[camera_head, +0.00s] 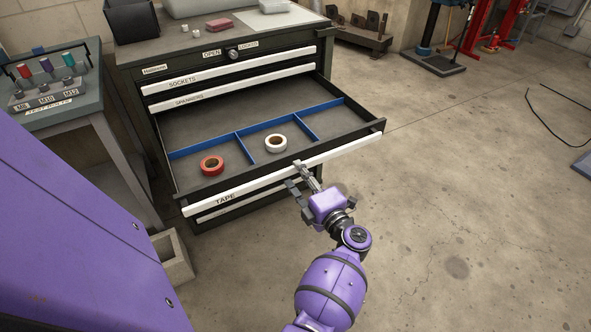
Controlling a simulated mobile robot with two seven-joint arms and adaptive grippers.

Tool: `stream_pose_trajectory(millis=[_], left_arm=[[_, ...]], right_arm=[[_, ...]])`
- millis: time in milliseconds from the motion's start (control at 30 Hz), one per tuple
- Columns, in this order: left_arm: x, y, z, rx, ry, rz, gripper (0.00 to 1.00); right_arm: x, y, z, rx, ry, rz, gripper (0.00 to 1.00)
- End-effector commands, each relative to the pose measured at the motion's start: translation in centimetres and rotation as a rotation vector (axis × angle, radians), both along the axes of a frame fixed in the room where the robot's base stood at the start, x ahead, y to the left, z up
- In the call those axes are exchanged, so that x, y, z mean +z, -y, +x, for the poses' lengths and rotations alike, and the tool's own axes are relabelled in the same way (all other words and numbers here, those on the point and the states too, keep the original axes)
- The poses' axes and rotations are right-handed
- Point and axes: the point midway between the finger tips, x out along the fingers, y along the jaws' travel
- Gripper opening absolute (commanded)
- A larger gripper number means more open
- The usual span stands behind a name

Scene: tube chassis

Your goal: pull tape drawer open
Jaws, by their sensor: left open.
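The tape drawer (224,197) stands pulled far out of the dark cabinet, its inside in plain view. Its long white front handle strip (345,153) bears the label TAPE. Inside lie a red tape roll (212,165) at the left and a white tape roll (276,143) near the middle, with blue dividers (270,124) around them. My left gripper (297,174) is open at the middle of the handle strip, its fingers by the strip's front side. I cannot tell whether they touch it. My right gripper is not in view.
The drawers labelled SOCKETS (228,76) and SPANNERS (232,91) above are shut. A lock knob (233,54) sits on the cabinet's upper front. A bolt-test bench (85,122) stands close at the left, a concrete block (173,257) below it.

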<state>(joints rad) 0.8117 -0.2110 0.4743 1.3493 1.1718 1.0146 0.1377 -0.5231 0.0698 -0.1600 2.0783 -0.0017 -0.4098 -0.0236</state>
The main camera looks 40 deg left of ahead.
Motion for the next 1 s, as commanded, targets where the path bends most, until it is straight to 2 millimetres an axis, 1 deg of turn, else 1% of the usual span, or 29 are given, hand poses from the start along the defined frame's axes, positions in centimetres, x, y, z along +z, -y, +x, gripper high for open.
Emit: stream_pose_trajectory(millis=[33, 200, 300, 400, 500, 600, 1000], left_arm=[[-0.2, 1.2, -0.5, -0.001, -0.002, -0.003, 0.41], [-0.2, 4.5, -2.0, 0.000, -0.003, -0.003, 0.41], [-0.1, 6.1, -2.6, 0.000, -0.002, -0.002, 0.41], [-0.1, 7.2, -3.1, 0.001, -0.001, -0.001, 0.41], [-0.1, 7.9, -3.3, 0.001, -0.001, -0.001, 0.41], [0.0, 8.1, -3.4, 0.001, -0.001, 0.000, 0.41], [0.0, 8.1, -3.4, 0.001, -0.001, 0.000, 0.41]], right_arm=[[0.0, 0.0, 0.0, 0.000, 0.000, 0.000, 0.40], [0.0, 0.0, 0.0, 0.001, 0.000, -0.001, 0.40], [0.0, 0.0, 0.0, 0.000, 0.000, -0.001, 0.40], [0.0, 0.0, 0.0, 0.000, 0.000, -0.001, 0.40], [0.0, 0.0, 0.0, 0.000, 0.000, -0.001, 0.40], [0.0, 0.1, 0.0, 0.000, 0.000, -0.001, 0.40], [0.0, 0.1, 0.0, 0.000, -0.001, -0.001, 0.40]])
